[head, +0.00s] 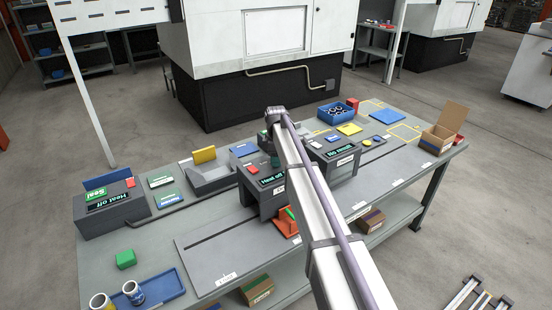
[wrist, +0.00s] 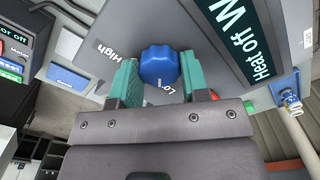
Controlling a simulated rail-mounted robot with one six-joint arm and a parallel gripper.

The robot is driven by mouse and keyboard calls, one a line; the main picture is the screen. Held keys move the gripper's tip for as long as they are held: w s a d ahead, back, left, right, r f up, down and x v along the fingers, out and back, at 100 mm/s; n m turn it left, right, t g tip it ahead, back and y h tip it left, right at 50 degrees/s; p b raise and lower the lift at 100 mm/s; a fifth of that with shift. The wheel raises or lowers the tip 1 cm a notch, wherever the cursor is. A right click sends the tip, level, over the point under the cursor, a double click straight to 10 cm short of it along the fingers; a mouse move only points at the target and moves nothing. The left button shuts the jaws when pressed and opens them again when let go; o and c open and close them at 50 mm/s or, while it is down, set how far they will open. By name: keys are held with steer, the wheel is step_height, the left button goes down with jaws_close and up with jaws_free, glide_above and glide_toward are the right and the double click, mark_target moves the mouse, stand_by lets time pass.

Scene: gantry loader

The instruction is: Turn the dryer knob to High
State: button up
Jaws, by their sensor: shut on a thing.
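A blue knob (wrist: 159,62) sits on the grey panel of the dryer in the wrist view, between the two teal fingers of my gripper (wrist: 158,82). The fingers are closed on its sides. A white mark on the knob points toward the bottom of the wrist view, near a partly hidden label starting "Lo". The "High" label (wrist: 122,48) lies to the upper left of the knob. The dryer's dark display (wrist: 245,40) reads "Heat off" and a cut-off word. In the head view, the dryer box (head: 266,199) stands mid-table; my arm hides the knob and most of my gripper.
Another grey box (head: 335,170) stands right of the dryer. A cardboard box (head: 438,139) stands at the right end.

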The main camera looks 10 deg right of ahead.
steer(key=shift+m, duration=0.4)
steer(key=m, duration=0.3)
steer(key=shift+m, duration=0.3)
steer(key=m, duration=0.4)
steer(key=shift+m, duration=0.3)
steer(key=m, duration=0.8)
steer(key=shift+d+m, duration=0.1)
steer(key=shift+m, duration=0.5)
steer(key=o, duration=0.9)
